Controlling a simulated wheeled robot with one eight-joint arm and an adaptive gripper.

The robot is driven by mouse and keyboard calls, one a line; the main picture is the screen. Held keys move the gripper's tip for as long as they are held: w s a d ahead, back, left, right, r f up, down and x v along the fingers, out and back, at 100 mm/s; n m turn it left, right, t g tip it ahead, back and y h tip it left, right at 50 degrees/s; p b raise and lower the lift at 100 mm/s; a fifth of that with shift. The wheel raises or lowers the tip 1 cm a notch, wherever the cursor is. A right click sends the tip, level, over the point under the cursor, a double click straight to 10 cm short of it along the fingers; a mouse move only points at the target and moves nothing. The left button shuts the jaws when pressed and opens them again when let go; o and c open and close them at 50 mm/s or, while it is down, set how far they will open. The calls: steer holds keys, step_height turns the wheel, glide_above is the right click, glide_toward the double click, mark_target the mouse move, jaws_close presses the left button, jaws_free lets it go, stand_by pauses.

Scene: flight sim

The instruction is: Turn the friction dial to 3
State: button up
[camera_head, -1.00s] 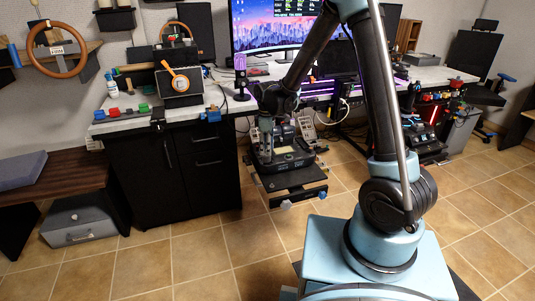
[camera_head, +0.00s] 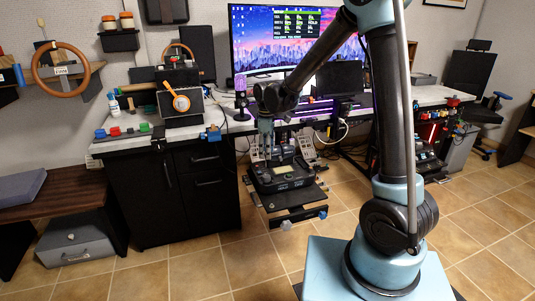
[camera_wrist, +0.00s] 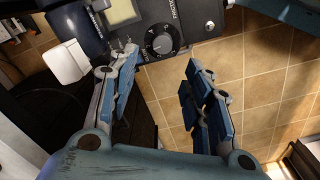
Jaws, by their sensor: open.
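The dial (camera_wrist: 160,43) is a round black knob with a pale scale around it, on a dark panel at the top of the wrist view. Its pointer setting is too small to read surely. The panel belongs to a black unit (camera_head: 285,178) with a small screen (camera_wrist: 122,11), on a low stand in the head view. My gripper (camera_wrist: 162,66) is open and empty, its blue-padded fingers spread either side below the dial, apart from it. In the head view my gripper (camera_head: 267,148) hangs at the unit's back left; the dial is not distinguishable there.
The desk (camera_head: 130,142) with a black cabinet (camera_head: 200,190) stands left of the unit. Pedals (camera_head: 306,148) are behind the unit, and a monitor (camera_head: 290,40) is above. Tiled floor (camera_head: 200,268) is clear in front. A white block (camera_wrist: 66,61) is at left in the wrist view.

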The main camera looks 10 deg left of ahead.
mark_target(267, 176)
step_height(267, 176, up, 5)
steer(key=m, duration=0.3)
steer(key=f, duration=1.7)
steer(key=shift+s, duration=0.2)
steer(key=c, duration=1.1)
